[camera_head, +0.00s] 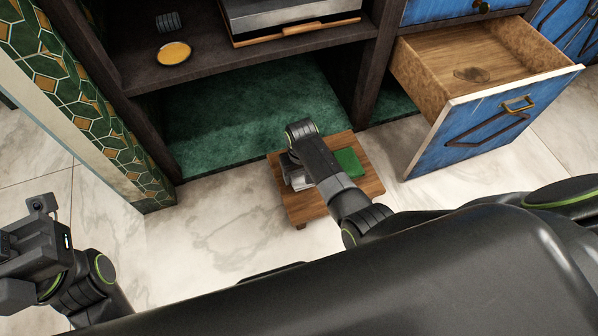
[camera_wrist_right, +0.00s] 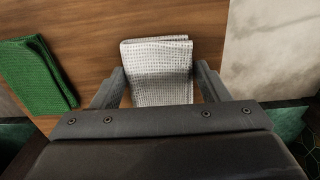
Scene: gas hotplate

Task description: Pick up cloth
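A folded white waffle-weave cloth (camera_wrist_right: 162,62) lies on a small wooden stool (camera_head: 318,203). In the head view the white cloth is mostly hidden by my right arm. A folded green cloth (camera_head: 348,162) lies on the same stool, to the right there and at the left in the right wrist view (camera_wrist_right: 38,75). My right gripper (camera_wrist_right: 161,78) is open over the stool, with one finger on each side of the white cloth. Whether the fingers touch it I cannot tell. My left gripper (camera_head: 18,270) is at the left edge, away from the stool; its fingertips are not clear.
An open blue-fronted drawer (camera_head: 480,115) juts out right of the stool. Behind the stool is an open cabinet bay with a green floor (camera_head: 245,115). A shelf above holds a yellow round item (camera_head: 174,53). Marble floor (camera_head: 220,250) is clear to the left.

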